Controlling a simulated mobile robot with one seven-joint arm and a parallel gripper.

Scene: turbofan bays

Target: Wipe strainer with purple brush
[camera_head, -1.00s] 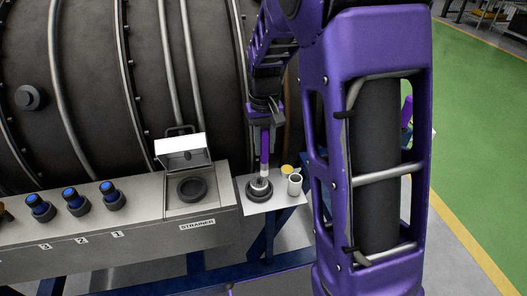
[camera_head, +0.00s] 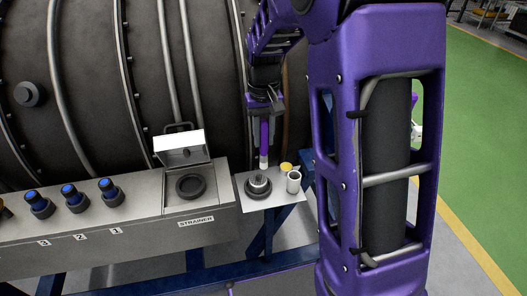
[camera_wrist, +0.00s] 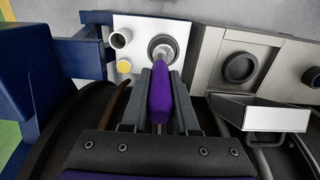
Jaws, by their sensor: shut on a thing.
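My gripper (camera_head: 265,110) points down and is shut on the purple brush (camera_head: 264,133). The brush is upright, with its pale lower end just above or behind a metal piece in a dark round base (camera_head: 258,187), which looks like the strainer. This piece sits on a small white shelf (camera_head: 249,206). In the wrist view, the purple brush (camera_wrist: 160,98) lies between my fingers, pointing towards the ringed metal piece (camera_wrist: 163,47). I cannot tell whether they touch. The bay labelled STRAINER (camera_head: 210,208) has its lid (camera_head: 181,150) open and a dark round seat (camera_head: 190,187) inside.
A white cup (camera_head: 293,183) and a yellow-topped item (camera_head: 286,168) stand beside the metal piece on the shelf. Several blue-capped fittings (camera_head: 75,196) line the bench at left. The large dark engine casing (camera_head: 90,90) rises behind. My arm blocks the right side.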

